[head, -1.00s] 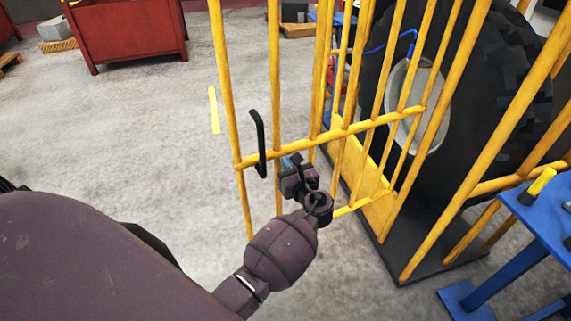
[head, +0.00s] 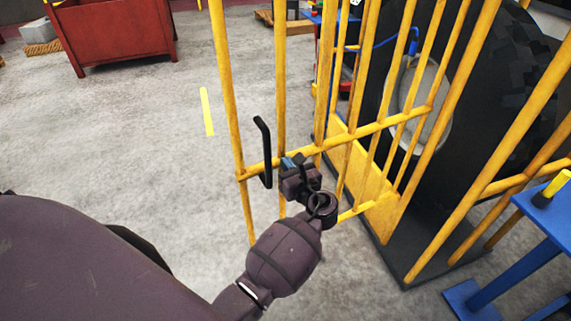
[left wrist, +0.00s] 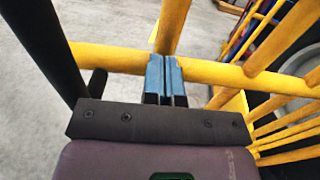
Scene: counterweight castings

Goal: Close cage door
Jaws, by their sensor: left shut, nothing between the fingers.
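The yellow barred cage door (head: 375,127) stands open, swung out from the cage toward the left. Its black handle (head: 263,150) is on the free-edge side; in the left wrist view the handle (left wrist: 45,45) is at the left. My left gripper (head: 290,163) is shut with nothing between its fingers, just right of the handle at the door's horizontal bar. In the left wrist view, the blue fingertips of my left gripper (left wrist: 166,75) are together against or just in front of the yellow crossbar (left wrist: 110,57); exact contact is unclear. My right gripper is out of view.
A large black tire (head: 480,90) stands inside the cage on a dark base. A blue table (head: 550,220) is at the right. A red bin (head: 115,35) stands at the back left. The grey floor left of the door is clear.

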